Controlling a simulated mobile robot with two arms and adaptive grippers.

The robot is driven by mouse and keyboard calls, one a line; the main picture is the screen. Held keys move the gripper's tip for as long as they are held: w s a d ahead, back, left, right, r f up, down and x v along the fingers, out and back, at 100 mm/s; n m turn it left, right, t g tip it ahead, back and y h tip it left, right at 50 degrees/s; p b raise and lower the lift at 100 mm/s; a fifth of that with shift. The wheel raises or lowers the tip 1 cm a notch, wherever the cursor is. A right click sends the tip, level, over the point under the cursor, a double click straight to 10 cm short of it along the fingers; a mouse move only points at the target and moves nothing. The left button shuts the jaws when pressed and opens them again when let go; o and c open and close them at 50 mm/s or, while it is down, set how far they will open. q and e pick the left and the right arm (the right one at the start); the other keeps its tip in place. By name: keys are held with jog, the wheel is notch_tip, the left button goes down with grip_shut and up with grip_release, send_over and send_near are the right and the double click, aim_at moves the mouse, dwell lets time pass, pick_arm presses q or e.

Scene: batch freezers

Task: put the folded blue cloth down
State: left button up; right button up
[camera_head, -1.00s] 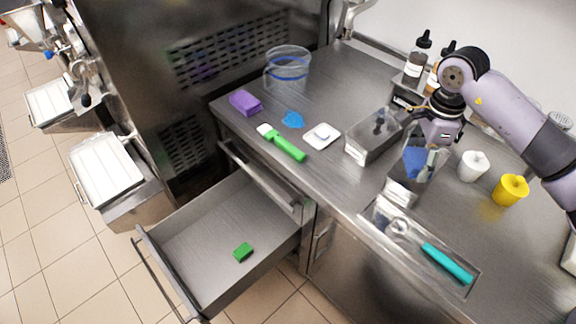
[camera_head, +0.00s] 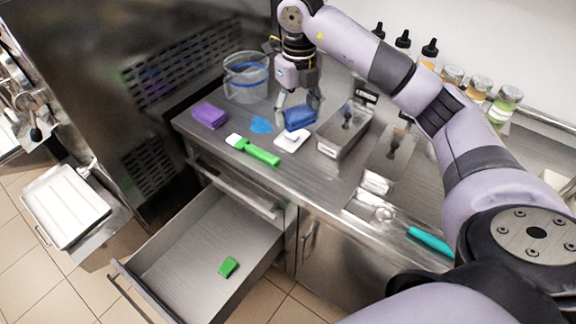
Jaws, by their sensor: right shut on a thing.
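The folded blue cloth (camera_head: 299,117) is a small dark blue block in the head view, at the back of the steel counter (camera_head: 336,175). My right gripper (camera_head: 298,108) comes down from above and is shut on it. The cloth is just behind the small white dish (camera_head: 291,139) and right of the flat light-blue piece (camera_head: 261,125). I cannot tell whether the cloth touches the counter. My left gripper is not in view.
A purple block (camera_head: 209,115), a clear bucket (camera_head: 246,77) and a green-handled scraper (camera_head: 253,150) are on the left. Steel containers (camera_head: 345,130) stand to the right. The open drawer (camera_head: 206,248) below holds a green block (camera_head: 228,266).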

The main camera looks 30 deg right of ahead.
aim_at(296, 171)
notch_tip(296, 171, down, 17)
jog(key=p, duration=0.4)
jog(key=shift+f, duration=0.3)
jog(key=shift+f, duration=0.2)
jog(key=o, duration=1.2)
jog(key=shift+r, duration=0.1)
